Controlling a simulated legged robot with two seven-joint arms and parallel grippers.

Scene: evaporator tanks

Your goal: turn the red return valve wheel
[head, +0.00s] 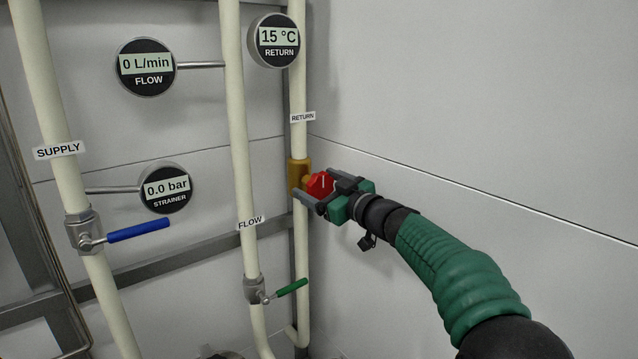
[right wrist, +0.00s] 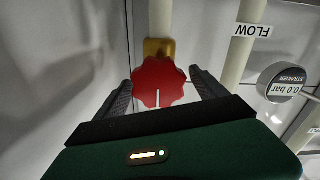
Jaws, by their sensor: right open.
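The red return valve wheel (head: 320,185) sits on a brass valve body (head: 298,174) on the return pipe, below the RETURN label. In the right wrist view the scalloped red wheel (right wrist: 158,83) faces me, with a white line on it. My right gripper (head: 321,188) is open at the wheel. In the right wrist view its two fingers (right wrist: 160,90) stand on either side of the wheel, with a visible gap to the right finger; contact on the left side is unclear. My left gripper is not in view.
The supply pipe carries a blue lever (head: 139,230), and the flow pipe a green lever (head: 291,287). Round gauges read 0 L/min (head: 146,67), 15 °C (head: 274,41) and 0.0 bar (head: 165,187). A bare wall (head: 480,110) stands close on the right.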

